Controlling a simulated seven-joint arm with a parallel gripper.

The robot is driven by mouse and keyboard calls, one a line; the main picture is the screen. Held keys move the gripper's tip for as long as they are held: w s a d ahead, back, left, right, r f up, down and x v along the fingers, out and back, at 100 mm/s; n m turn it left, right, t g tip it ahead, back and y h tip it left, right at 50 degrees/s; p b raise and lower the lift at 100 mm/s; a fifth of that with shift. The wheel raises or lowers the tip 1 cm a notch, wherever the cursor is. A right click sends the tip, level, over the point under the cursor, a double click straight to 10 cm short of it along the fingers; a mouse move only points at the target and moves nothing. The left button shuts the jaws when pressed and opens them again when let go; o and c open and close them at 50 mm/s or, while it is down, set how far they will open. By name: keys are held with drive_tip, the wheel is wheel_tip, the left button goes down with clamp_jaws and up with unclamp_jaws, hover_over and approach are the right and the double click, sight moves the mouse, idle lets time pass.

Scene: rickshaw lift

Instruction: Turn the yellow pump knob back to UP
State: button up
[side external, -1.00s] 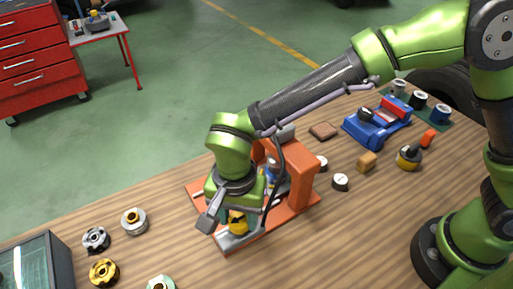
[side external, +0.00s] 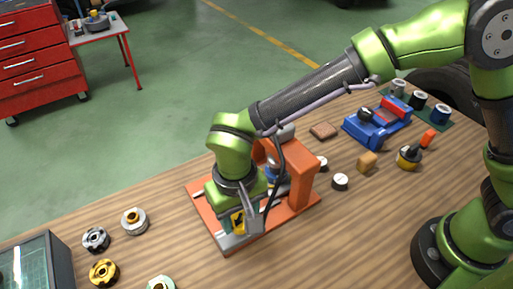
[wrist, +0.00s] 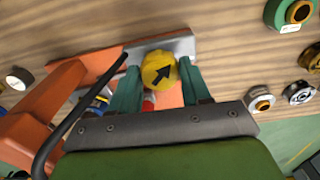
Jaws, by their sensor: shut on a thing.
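The yellow pump knob (wrist: 158,69) has a black arrow on its face, and in the wrist view the arrow points up and to the right. It sits by a grey metal plate (wrist: 178,44) on the orange lift (wrist: 40,102). My gripper (wrist: 158,78) is shut on the knob, with one green finger on each side of it. In the side external view the knob (side external: 238,221) shows partly under my gripper (side external: 236,222), and the lift (side external: 304,180) stands on the wooden table. My wrist hides part of the lift there.
Several round metal parts, one gold (side external: 104,272), lie at the left. A dark cable (wrist: 75,125) crosses the wrist view's left side.

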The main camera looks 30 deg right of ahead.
sight(239, 218)
drive_tip(key=n, duration=2.1)
drive_tip(key=shift+w+d+n, duration=0.1)
drive_tip(key=shift+n, duration=0.3)
drive_tip(key=n, duration=0.5)
drive_tip(key=shift+r, duration=0.1)
drive_tip(key=shift+n, duration=0.4)
drive_tip(key=o, duration=1.1)
drive_tip(key=shift+c, duration=0.2)
wheel_tip(239, 218, up, 17)
